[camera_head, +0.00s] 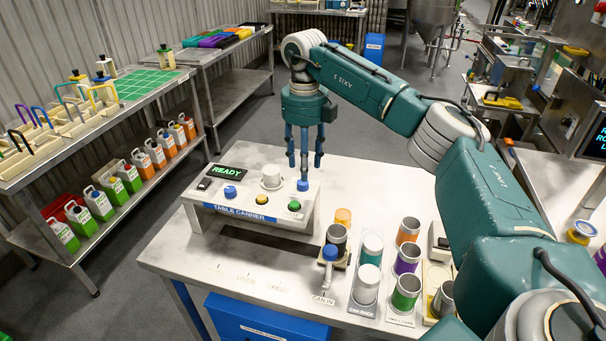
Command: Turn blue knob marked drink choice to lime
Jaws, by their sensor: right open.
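A table canner panel (248,212) stands on the white table. It has a blue knob (230,191) at its left, beside the green READY display (227,173), and another blue knob (303,185) at its right rear corner. The knob labels are too small to read, so I cannot tell which one is marked drink choice. My right gripper (304,163) points straight down, open, with its fingers over the right blue knob. Whether the fingers touch that knob is unclear. My left gripper is not in view.
A yellow button (262,199), a green button (294,205) and a pale round part (271,178) are close by on the panel. Several cans, including a purple one (407,259), stand to the right. Bare tabletop (200,253) lies in front.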

